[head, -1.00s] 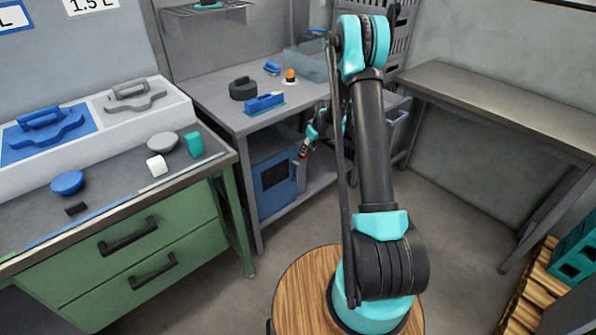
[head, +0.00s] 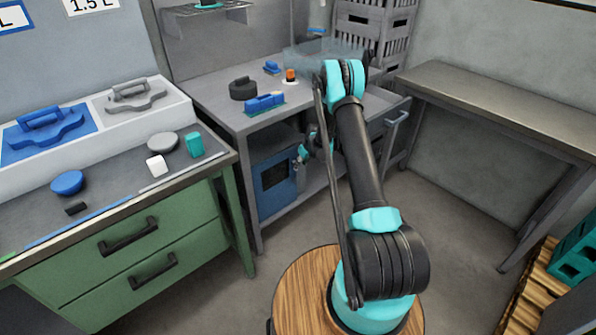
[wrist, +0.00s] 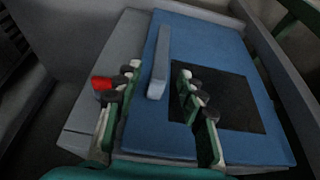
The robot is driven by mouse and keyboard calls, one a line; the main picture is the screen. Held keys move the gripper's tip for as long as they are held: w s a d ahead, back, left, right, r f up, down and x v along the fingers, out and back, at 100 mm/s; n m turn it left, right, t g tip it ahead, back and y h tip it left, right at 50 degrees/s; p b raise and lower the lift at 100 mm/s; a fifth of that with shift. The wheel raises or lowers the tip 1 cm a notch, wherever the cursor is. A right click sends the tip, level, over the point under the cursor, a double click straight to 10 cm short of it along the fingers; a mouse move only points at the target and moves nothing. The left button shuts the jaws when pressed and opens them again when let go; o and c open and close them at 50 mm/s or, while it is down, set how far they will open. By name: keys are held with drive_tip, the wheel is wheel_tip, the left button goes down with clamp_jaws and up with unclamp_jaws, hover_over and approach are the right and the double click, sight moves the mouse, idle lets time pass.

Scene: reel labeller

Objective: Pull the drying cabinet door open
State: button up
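The drying cabinet (head: 262,205) stands on the lower shelf under the grey bench, its blue door with a dark window (head: 275,174) looking shut. In the wrist view the blue door (wrist: 205,40) fills the middle, with a grey-blue bar handle (wrist: 160,62) standing out near its left edge. My gripper (wrist: 160,72) is open, with one finger on each side of the handle and gaps showing between. In the head view my gripper (head: 301,155) is small, at the door's right edge, and my arm partly covers the area behind it. Contact with the handle cannot be told.
On the grey bench (head: 225,110) lie a dark round piece (head: 243,88), a blue block (head: 264,102) and a clear box (head: 300,60). A grey drawer with a bar handle (head: 397,118) is right of my arm. Green drawers (head: 140,250) stand left. The floor before the cabinet is clear.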

drive_tip(key=shift+x, duration=3)
drive_tip(key=shift+c, duration=0.5)
clamp_jaws()
